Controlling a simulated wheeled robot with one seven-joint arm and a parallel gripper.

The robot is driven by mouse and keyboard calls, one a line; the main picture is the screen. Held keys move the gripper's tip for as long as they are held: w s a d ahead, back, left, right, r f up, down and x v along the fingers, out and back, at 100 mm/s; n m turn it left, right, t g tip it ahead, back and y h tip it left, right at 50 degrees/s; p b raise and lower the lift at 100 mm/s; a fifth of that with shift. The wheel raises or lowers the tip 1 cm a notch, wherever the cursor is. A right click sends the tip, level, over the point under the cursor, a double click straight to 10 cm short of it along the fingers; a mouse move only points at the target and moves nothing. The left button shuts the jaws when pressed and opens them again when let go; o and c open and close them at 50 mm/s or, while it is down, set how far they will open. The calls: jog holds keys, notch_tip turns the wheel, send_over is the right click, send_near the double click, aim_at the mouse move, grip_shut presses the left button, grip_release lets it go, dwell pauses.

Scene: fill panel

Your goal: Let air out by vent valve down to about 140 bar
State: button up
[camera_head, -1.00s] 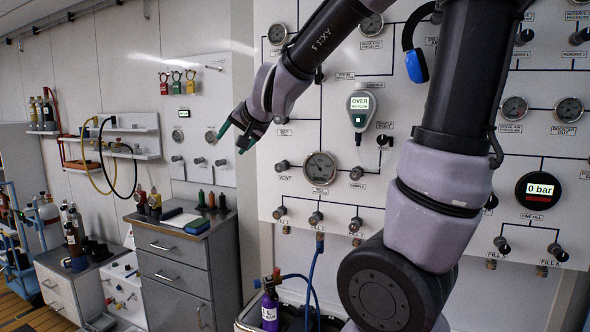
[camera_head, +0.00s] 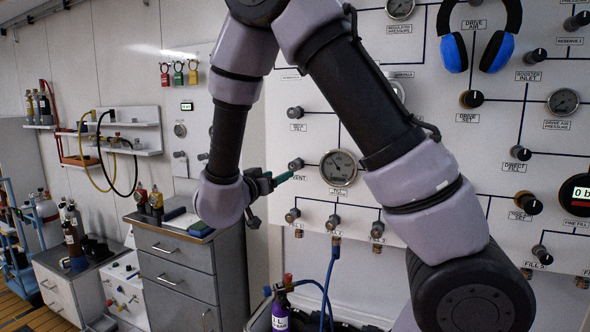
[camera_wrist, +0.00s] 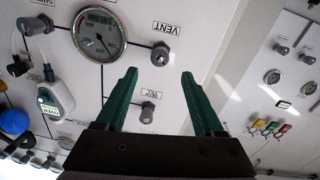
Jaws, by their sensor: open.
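The vent valve knob (camera_head: 296,164) is a small grey knob on the white panel, left of the round pressure gauge (camera_head: 339,167). The knob shows in the wrist view (camera_wrist: 162,52) beside its VENT label, just beyond and between my fingertips, apart from them. The gauge (camera_wrist: 98,35) is left of it there; its needle is too small to read surely. My gripper (camera_wrist: 160,74) has green fingers spread open with nothing between them. In the head view my gripper (camera_head: 280,179) is just left of and below the knob, in front of the panel.
Another knob (camera_wrist: 148,112) is near my fingers in the wrist view. Several fill knobs (camera_head: 334,223) lie below the gauge. A purple cylinder (camera_head: 280,314) with a blue hose stands below. Grey drawers (camera_head: 175,275) stand at left. Blue headphones (camera_head: 498,54) hang at upper right.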

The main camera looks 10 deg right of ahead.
aim_at(292, 168)
jog(key=x, duration=0.9)
jog(key=shift+w, duration=0.1)
grip_shut()
